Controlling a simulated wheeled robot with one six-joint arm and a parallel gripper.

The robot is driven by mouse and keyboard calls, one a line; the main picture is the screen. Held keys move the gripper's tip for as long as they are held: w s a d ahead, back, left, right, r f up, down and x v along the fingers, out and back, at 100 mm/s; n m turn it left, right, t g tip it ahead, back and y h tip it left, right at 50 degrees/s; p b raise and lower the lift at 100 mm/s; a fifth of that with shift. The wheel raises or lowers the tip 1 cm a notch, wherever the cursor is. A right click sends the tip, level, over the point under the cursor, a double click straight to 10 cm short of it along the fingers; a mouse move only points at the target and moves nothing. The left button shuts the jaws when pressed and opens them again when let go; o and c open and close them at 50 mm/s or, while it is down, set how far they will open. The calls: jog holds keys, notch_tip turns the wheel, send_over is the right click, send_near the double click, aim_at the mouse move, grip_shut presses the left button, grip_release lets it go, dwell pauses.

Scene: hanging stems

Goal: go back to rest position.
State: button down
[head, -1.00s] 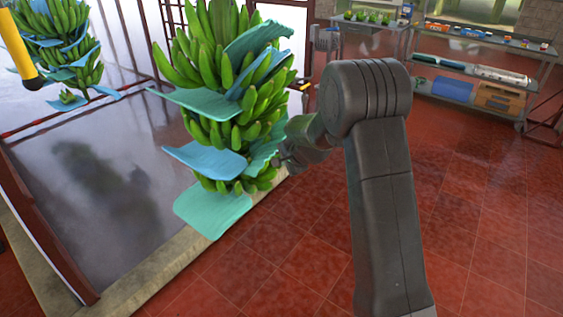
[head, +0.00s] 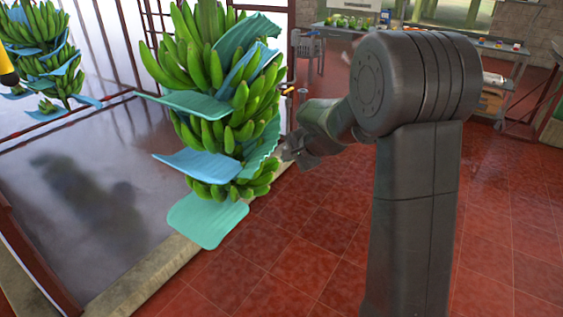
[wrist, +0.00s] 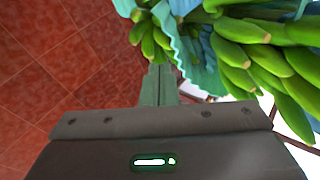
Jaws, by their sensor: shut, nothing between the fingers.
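My gripper (wrist: 158,84) shows in the wrist view with its two fingers together and nothing between them. Its fingertips are close to the green bananas and a blue-green sheet of the hanging stem. In the head view my gripper (head: 290,150) is at the right side of the near banana stem (head: 215,70), partly hidden by my own arm. Whether it touches the stem I cannot tell. The stem has several tiers of green bananas with blue and teal sheets (head: 208,220) between them. The stem also shows in the wrist view (wrist: 235,55).
A second banana stem (head: 45,50) hangs at the far left, with a yellow pole beside it. Red tiled floor (head: 310,250) is open right of the stem. A table (head: 340,30) with green fruit and shelves stand at the back. A grey wet surface lies left.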

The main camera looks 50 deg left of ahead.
jog(key=shift+d+r, duration=0.3)
jog(key=shift+p+x, duration=0.9)
jog(key=shift+x, duration=4.2)
jog(key=shift+d+r, duration=0.1)
jog(key=shift+d, duration=0.05)
